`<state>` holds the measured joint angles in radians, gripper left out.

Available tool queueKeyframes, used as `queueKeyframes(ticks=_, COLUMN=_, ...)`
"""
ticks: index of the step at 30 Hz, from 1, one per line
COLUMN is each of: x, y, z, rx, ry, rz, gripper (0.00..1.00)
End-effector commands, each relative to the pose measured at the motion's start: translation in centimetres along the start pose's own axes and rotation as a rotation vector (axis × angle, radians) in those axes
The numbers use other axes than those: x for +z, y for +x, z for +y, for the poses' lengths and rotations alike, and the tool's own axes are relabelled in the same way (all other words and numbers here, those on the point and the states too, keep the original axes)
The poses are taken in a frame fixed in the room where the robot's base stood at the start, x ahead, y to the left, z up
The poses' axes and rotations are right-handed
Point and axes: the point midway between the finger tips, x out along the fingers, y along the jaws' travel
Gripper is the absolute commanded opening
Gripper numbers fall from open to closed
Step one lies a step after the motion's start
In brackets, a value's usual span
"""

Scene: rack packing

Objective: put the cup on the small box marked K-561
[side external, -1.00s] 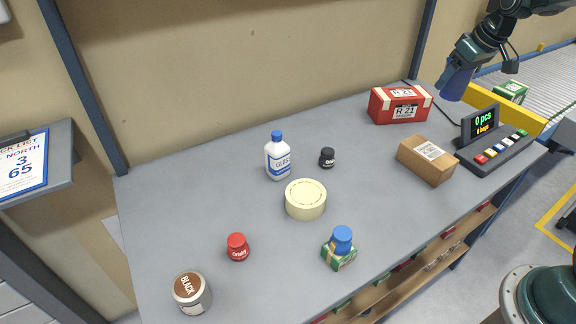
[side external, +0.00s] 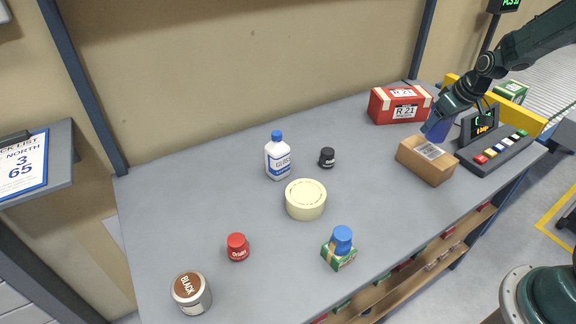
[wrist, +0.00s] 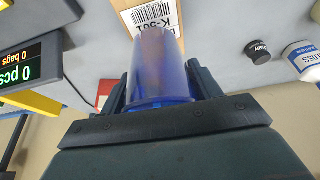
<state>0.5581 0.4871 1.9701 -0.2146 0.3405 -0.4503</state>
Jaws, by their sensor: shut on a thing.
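The cup is blue and slightly see-through. In the wrist view the cup (wrist: 160,75) sits between the two fingers of my gripper (wrist: 160,90), which is shut on it. In the side view the cup (side external: 437,129) is tilted and held by my gripper (side external: 446,112), close by the far edge of the small brown box (side external: 426,161). From these views I cannot tell whether cup and box touch. The box lies on the table with a white label on top; in the wrist view its label (wrist: 152,16) reads K-561.
A red box marked R 21 (side external: 400,106) stands left of the cup. A counter with a display and coloured buttons (side external: 493,147) stands right of the brown box. A white bottle (side external: 278,157), black jar (side external: 327,157) and cream tape roll (side external: 305,199) stand further left.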

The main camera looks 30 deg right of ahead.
Motion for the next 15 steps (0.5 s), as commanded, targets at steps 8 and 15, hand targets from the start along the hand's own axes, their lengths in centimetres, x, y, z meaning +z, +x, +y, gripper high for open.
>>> queueKeyframes(ticks=8, x=1.1, y=2.4, z=0.0, rx=-0.002, ry=0.002, rz=-0.004, gripper=0.41)
queueKeyframes(ticks=15, x=1.7, y=3.9, z=0.0, rx=-0.001, ry=0.0, rz=-0.002, gripper=0.41)
